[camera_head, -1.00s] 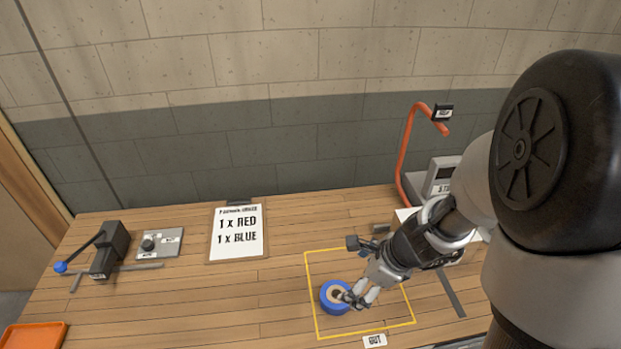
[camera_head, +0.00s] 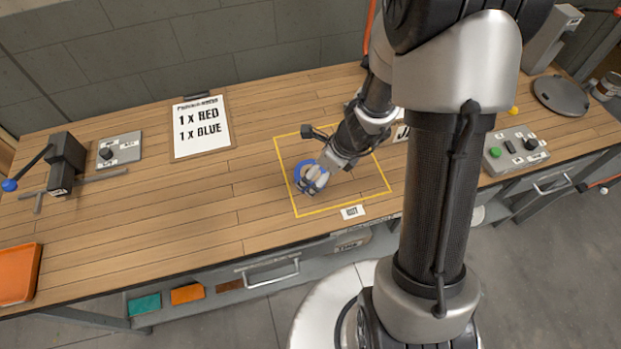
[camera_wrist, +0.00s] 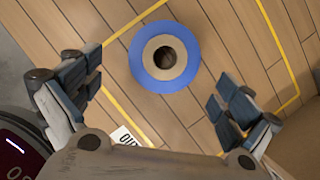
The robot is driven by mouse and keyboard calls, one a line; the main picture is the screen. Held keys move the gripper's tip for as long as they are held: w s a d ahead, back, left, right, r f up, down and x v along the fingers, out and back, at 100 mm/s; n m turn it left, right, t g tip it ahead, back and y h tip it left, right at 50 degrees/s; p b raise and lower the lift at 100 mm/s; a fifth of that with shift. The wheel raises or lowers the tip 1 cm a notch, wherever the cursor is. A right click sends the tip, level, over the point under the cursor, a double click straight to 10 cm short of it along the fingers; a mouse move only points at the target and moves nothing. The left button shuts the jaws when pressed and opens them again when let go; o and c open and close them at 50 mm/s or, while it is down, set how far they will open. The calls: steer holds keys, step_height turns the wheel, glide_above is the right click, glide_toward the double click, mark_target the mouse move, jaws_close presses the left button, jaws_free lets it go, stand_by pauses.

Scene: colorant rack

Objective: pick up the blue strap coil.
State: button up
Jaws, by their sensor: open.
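The blue strap coil (camera_wrist: 165,84) lies flat on the bench in the wrist view, a blue ring around a tan core with a dark hole. In the head view the coil (camera_head: 298,172) is partly hidden behind my fingers, inside the yellow outlined square (camera_head: 340,204). My gripper (camera_head: 317,182) is open over the coil, pointing down at a slant. In the wrist view my gripper's fingers (camera_wrist: 158,93) are spread wide, with the coil ahead of them and between their lines. Nothing is held. I cannot tell the exact height above the coil.
An OUT label (camera_head: 352,212) sits at the square's front edge. A clipboard (camera_head: 201,126) reads 1 x RED, 1 x BLUE. A lever device (camera_head: 64,163) and orange tray (camera_head: 18,273) are at left, a button box (camera_head: 516,150) at right. The bench between tray and square is clear.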

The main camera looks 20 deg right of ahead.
steer(key=b+x, duration=0.1)
steer(key=x, duration=0.1)
steer(key=b+x, duration=0.1)
steer(key=x, duration=0.2)
steer(key=shift+w+b, duration=0.35)
steer(key=shift+w, duration=0.05)
steer(key=shift+r, duration=0.1)
steer(key=shift+c, duration=0.4)
steer(key=c, duration=1.2)
